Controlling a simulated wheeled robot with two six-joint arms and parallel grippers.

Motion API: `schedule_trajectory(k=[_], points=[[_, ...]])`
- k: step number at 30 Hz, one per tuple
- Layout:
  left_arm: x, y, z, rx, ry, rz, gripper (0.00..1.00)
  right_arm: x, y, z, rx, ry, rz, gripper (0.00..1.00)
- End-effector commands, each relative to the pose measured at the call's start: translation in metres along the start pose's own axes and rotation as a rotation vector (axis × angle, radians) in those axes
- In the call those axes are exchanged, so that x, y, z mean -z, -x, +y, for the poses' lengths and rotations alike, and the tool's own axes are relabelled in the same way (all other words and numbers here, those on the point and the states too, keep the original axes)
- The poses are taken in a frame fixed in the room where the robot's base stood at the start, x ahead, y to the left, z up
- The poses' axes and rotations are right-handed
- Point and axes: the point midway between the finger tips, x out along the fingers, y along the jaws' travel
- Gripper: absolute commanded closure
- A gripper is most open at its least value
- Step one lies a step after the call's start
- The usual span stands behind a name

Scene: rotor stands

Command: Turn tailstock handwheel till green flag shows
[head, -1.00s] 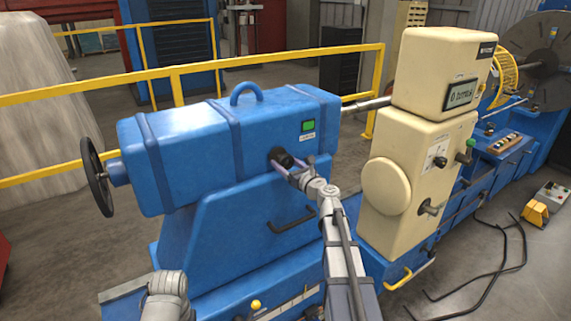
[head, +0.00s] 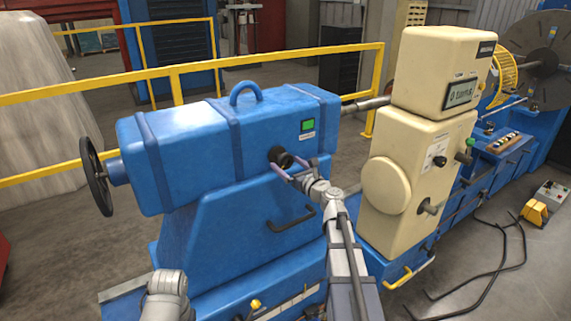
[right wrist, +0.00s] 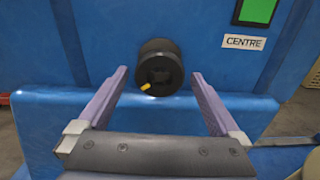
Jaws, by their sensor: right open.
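The blue tailstock (head: 200,150) carries a black handwheel (head: 96,177) on its left end. On its front face is a round black knob (head: 280,157), also in the right wrist view (right wrist: 160,62), with a small yellow mark at its lower left. A green flag (head: 308,125) shows above and right of the knob, over a label reading "CENTRE" (right wrist: 244,41). My right gripper (head: 296,168) is open and empty in front of the knob, its fingers either side of it in the right wrist view, seemingly not touching. My left gripper is out of view.
A cream housing (head: 415,180) with a display stands right of the tailstock. A dark grab handle (head: 291,222) is below the knob. A yellow rail (head: 200,68) runs behind. Black cables (head: 500,262) lie on the floor at right.

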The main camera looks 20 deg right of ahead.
Motion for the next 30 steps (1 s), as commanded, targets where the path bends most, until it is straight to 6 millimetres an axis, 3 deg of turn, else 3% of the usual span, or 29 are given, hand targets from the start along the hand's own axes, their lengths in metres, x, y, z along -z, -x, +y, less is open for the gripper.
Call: schedule_trajectory(k=[6, 11, 26, 30], points=[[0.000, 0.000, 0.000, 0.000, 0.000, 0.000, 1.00, 0.000, 0.039, 0.002, 0.002, 0.000, 0.000, 0.00], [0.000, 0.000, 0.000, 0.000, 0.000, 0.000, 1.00, 0.001, 0.059, 0.001, 0.001, 0.001, 0.000, 0.00], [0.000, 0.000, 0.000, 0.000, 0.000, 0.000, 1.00, 0.001, 0.060, 0.001, -0.002, 0.001, 0.001, 0.00], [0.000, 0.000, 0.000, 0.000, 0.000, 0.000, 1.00, 0.009, 0.057, 0.022, -0.052, 0.101, 0.036, 0.00]])
